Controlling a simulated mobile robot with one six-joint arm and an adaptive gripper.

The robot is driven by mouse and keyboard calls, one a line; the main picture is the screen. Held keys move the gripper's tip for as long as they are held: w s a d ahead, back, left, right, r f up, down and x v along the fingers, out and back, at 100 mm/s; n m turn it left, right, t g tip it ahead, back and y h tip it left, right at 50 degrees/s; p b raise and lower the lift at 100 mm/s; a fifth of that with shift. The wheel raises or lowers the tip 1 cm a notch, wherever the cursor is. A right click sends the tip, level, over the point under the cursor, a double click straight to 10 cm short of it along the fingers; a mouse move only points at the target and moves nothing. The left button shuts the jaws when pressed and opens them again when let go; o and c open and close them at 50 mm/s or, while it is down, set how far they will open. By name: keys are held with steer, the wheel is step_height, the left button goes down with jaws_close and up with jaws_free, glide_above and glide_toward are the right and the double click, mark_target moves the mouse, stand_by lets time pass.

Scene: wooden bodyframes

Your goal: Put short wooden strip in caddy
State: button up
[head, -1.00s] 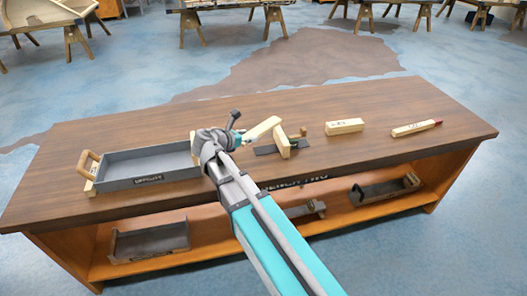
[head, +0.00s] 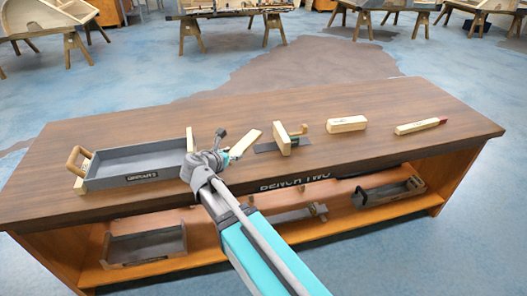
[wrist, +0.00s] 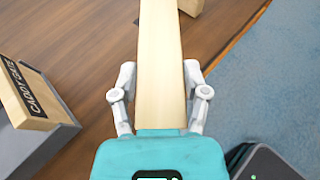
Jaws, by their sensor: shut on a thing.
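My gripper (head: 230,156) is shut on a pale wooden strip (head: 245,143), just right of the caddy and over the bench. In the wrist view, the strip (wrist: 160,65) lies between the two fingers (wrist: 160,95) and points away from the wrist. The caddy (head: 135,179) is a grey open tray at the bench's left, with a wooden loop handle at its left end and an upright wooden piece at its right end. Its inside looks empty, but my wrist hides part of the right end. In the wrist view, a wooden end piece (wrist: 32,95) reads "CADDY GATE".
A square-like tool (head: 283,140) on a dark plate stands right of the strip. A wooden block (head: 346,124) and a red-tipped wooden stick (head: 420,126) lie farther right. The lower shelf (head: 240,240) holds grey trays. The bench's back strip is clear.

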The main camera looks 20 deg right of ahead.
steer(key=w+f+b, duration=0.3)
steer(key=w, duration=0.1)
steer(key=w+f+b, duration=0.3)
steer(key=w, duration=0.1)
steer(key=w+f+b, duration=0.3)
steer(key=w, duration=0.2)
steer(key=shift+w+a, duration=0.1)
steer(key=shift+a, duration=0.1)
stand_by(0.3)
steer(key=shift+w+f+b, duration=0.5)
steer(key=shift+f+b, duration=0.2)
steer(key=shift+s+f+b, duration=0.1)
steer(key=shift+f+b, duration=1.2)
steer(key=shift+f, duration=0.05)
steer(key=shift+f, duration=0.1)
steer(key=o, duration=1.2)
